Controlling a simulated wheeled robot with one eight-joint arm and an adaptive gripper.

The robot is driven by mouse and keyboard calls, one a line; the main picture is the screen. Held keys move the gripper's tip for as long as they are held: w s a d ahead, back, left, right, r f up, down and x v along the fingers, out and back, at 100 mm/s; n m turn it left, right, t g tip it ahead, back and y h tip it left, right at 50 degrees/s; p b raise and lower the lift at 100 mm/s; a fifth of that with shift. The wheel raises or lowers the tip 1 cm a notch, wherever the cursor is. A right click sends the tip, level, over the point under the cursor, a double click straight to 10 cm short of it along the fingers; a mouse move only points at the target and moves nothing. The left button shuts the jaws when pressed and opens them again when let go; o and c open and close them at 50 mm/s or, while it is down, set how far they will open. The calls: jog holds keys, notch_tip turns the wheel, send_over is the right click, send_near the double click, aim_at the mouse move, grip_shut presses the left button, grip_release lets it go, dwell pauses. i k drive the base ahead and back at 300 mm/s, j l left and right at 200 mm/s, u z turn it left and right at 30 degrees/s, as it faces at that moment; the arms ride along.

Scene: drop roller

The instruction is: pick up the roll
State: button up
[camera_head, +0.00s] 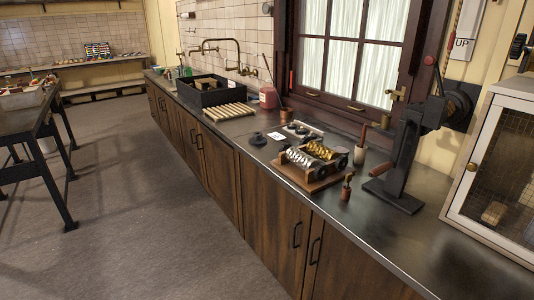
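Two metal rolls lie side by side on a wooden stand on the dark counter in the head view. The nearer one is a silver ridged roll (301,158). The one just behind it is a gold-toned roll (322,150). Their wooden stand (307,179) has dark round parts at its right end. I cannot tell which of these is the roll of the task. Light rod-like pieces (229,111) also lie in a row farther along the counter. My gripper is not in view.
A black iron press (408,150) stands right of the rolls, near a white glass-fronted cabinet (510,150). A small wooden-handled tool (346,188) stands close in front. A black box (208,95) is farther left. The floor (150,210) before the counter is clear; a table (30,120) stands left.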

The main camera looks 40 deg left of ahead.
aim_at(325, 154)
jog(key=i+j+u, duration=0.3)
jog(key=u, duration=0.15)
jog(key=i+j+u, duration=0.65)
jog(key=u, duration=0.2)
jog(key=i+u, duration=0.25)
jog(key=i, duration=0.8)
jog(key=z, duration=0.25)
